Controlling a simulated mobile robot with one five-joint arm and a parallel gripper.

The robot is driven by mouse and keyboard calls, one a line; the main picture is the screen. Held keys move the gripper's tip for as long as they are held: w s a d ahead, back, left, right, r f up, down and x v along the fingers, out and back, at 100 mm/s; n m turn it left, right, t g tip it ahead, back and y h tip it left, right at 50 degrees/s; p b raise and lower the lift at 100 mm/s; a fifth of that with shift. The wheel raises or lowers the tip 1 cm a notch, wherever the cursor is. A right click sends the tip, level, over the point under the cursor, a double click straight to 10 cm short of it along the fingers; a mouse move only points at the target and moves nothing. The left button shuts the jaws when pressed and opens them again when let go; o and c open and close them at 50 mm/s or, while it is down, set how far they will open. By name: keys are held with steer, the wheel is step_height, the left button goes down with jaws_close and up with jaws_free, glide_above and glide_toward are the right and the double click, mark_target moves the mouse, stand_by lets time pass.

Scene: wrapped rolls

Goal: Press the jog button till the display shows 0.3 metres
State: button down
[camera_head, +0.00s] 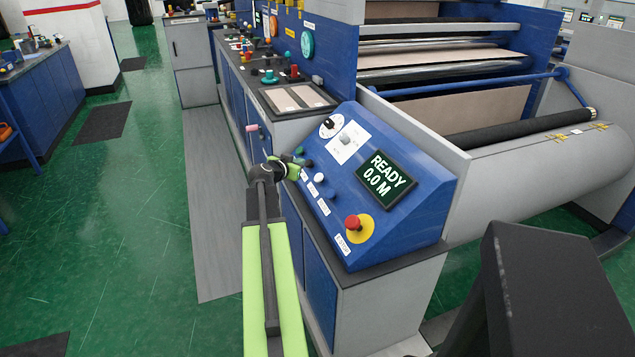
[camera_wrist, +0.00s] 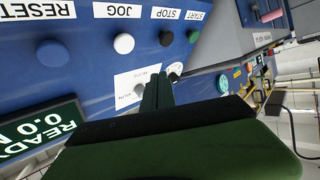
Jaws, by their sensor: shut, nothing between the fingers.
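The blue slanted control panel (camera_head: 395,225) has a dark display (camera_head: 385,180) reading READY 0.0 M. The white jog button (camera_head: 319,177) sits in a row near the panel's left edge. In the wrist view the white button (camera_wrist: 124,43) is beside the upside-down JOG label, between the blue reset button (camera_wrist: 52,53) and the black stop button (camera_wrist: 166,38). My gripper (camera_head: 302,166) is at the panel's left edge, close to the black and white buttons. In the wrist view my gripper (camera_wrist: 158,82) is shut and empty, apart from the white button in the picture.
A green start button (camera_wrist: 193,36) is past the stop button. A red emergency button (camera_head: 352,222) on yellow is at the panel's near end. Green floor (camera_head: 130,190) is open to the left.

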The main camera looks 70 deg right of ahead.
mark_target(318, 175)
steer(key=s+d+f+b, duration=0.1)
steer(key=f, duration=0.1)
steer(key=s+d+f+b, duration=0.1)
steer(key=b, duration=0.1)
steer(key=s+d+f+b, duration=0.1)
steer(key=f+b, duration=0.1)
steer(key=shift+s+f, duration=0.25)
steer(key=shift+f, duration=0.05)
stand_by(1.5)
steer(key=shift+f, duration=0.1)
steer(key=shift+s+d+f, duration=0.15)
steer(key=shift+s+f, duration=0.05)
steer(key=shift+s+d+f+b, duration=0.4)
steer(key=shift+f+b, duration=0.25)
steer(key=shift+b, duration=0.3)
stand_by(0.9)
steer(key=shift+a+r, duration=0.1)
steer(key=shift+w+a+r+p, duration=0.25)
steer(key=shift+w+r+p, duration=0.1)
steer(key=shift+r+p, duration=0.15)
steer(key=shift+w+a+r+p, duration=0.3)
steer(key=shift+r+p, duration=0.1)
steer(key=shift+p, duration=0.15)
